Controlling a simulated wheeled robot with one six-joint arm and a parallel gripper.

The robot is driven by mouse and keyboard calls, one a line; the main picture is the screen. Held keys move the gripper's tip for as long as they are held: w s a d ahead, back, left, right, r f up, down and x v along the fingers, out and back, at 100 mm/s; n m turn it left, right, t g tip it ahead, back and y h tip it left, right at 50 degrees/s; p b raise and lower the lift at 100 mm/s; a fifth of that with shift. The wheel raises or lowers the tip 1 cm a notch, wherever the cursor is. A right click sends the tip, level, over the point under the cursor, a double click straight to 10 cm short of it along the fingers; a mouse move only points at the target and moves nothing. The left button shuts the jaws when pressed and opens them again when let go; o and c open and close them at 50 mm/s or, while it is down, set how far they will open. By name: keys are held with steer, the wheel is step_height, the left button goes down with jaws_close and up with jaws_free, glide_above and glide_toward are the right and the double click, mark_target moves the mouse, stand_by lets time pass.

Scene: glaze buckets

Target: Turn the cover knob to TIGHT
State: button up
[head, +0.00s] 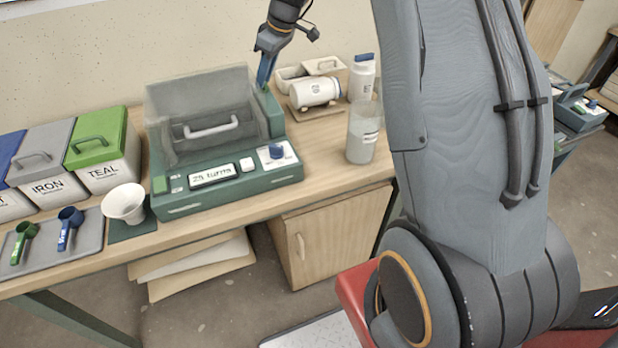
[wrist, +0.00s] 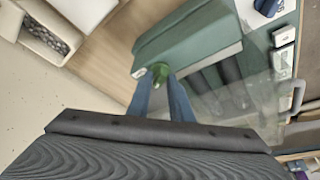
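The green machine (head: 235,190) stands on the bench with a clear cover (head: 198,105) over it and a display reading about "25 turns". A small green knob (wrist: 160,72), beside a small white label, is on the machine's green block (wrist: 190,48). A blue knob (head: 276,152) sits on a white plate at the front right; it also shows in the wrist view (wrist: 266,7). My gripper (head: 264,86) points down at the block at the machine's back right. In the wrist view its blue fingertips (wrist: 160,84) lie either side of the green knob. Whether they grip it is unclear.
Little bench is free.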

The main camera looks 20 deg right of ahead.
steer(key=s+b+v, duration=0.1)
steer(key=b+v, duration=0.1)
steer(key=v, duration=0.6)
steer(key=s+f+m+g+h+b, duration=0.1)
steer(key=s+f, duration=0.4)
steer(key=s, duration=0.5)
steer(key=s+a+f+m+g+h+b, duration=0.1)
steer(key=s+f+m+b, duration=0.2)
steer(key=s, duration=0.7)
steer(key=s+a+f+m+h+b, duration=0.1)
steer(key=s+f+m, duration=0.3)
steer(key=s+f, duration=0.4)
steer(key=shift+s+a+m+g+b, duration=0.25)
steer(key=shift+s+g+b, duration=0.2)
steer(key=shift+s, duration=0.75)
